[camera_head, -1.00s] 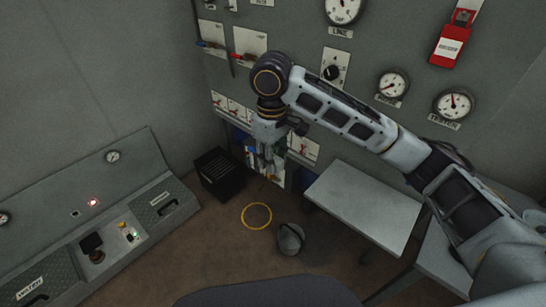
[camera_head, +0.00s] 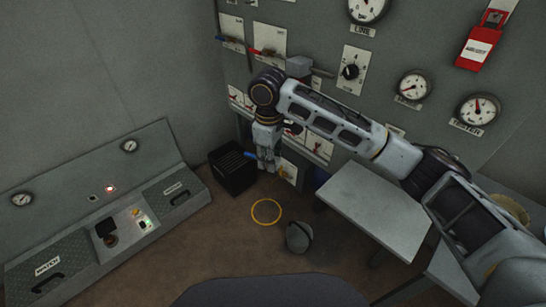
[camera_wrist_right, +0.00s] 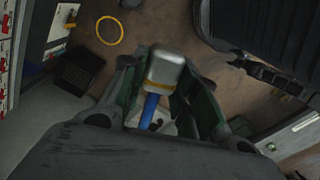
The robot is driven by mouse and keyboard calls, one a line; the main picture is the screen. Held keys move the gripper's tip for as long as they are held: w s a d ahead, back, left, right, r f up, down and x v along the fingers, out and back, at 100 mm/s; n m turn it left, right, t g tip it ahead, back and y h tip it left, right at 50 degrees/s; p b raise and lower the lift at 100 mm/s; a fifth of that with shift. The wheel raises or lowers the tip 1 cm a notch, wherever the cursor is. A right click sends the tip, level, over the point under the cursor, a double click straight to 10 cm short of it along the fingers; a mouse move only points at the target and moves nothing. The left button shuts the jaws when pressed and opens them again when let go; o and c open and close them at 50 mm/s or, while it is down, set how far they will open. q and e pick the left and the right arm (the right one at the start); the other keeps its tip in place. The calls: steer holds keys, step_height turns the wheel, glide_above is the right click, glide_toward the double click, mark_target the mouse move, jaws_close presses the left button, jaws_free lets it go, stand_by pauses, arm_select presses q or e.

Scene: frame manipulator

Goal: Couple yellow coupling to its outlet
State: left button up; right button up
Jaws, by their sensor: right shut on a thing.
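My right gripper (camera_head: 267,168) hangs low in front of the lower wall panel in the head view. In the right wrist view its fingers (camera_wrist_right: 166,95) are shut on a grey coupling with a yellow band (camera_wrist_right: 165,68). A blue hose or stem (camera_wrist_right: 149,112) runs from the coupling back between the fingers. A white plate with a yellow fitting (camera_head: 289,171) is on the lower panel, right of the gripper. It seems to be the outlet and also shows at the top left of the wrist view (camera_wrist_right: 71,17). The coupling is apart from it. My left gripper is out of view.
A black crate (camera_head: 233,170) stands on the floor left of the gripper. A yellow ring (camera_head: 266,212) and a grey bucket-like thing (camera_head: 299,237) are on the floor. A grey table (camera_head: 372,207) is at right. A console (camera_head: 105,225) is at left.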

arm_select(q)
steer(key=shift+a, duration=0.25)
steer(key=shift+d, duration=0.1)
arm_select(e)
steer(key=shift+r, duration=0.1)
steer(key=shift+s+d+r+m, duration=0.2)
steer(key=shift+d+r+m, duration=0.1)
steer(key=shift+r, duration=0.1)
steer(key=s+d+r+m, duration=0.6)
steer(key=d+r+m, duration=0.1)
steer(key=r, duration=0.3)
steer(key=shift+s+d+r, duration=0.25)
steer(key=shift+d+r, duration=0.1)
steer(key=shift+d, duration=0.35)
